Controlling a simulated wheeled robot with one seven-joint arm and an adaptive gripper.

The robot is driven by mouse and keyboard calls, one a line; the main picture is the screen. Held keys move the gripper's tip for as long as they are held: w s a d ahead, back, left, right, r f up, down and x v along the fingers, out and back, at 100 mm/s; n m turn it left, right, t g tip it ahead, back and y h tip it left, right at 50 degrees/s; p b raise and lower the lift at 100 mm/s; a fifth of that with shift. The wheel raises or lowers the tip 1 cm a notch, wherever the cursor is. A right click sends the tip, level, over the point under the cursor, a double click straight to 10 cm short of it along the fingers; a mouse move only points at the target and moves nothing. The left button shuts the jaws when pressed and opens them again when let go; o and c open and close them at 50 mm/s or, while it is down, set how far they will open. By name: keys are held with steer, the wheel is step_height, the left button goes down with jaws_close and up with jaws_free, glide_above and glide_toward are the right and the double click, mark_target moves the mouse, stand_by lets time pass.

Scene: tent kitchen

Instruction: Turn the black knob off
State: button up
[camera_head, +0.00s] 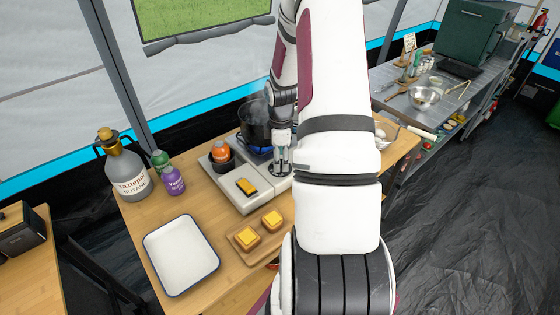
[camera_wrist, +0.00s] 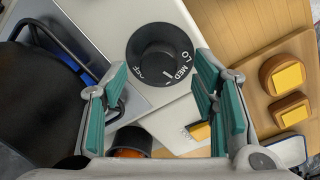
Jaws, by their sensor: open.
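A white pointer mark sits near MED. It is on the pale stove (camera_head: 236,196), and its dark edge shows below my gripper in the head view. My gripper (camera_wrist: 160,82) has teal finger pads spread wide apart, with nothing between them. The knob lies beyond the fingertips, between their lines; contact cannot be told. In the head view my gripper (camera_head: 281,163) points down over the stove, beside the pot.
A dark pot (camera_head: 256,128) steams over a blue flame (camera_head: 262,150), close left of my gripper. A board (camera_head: 246,255) with two topped pieces and a white tray (camera_head: 181,256) lie in front.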

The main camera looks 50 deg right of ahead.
steer(key=shift+f, duration=1)
steer(key=c, duration=1.2)
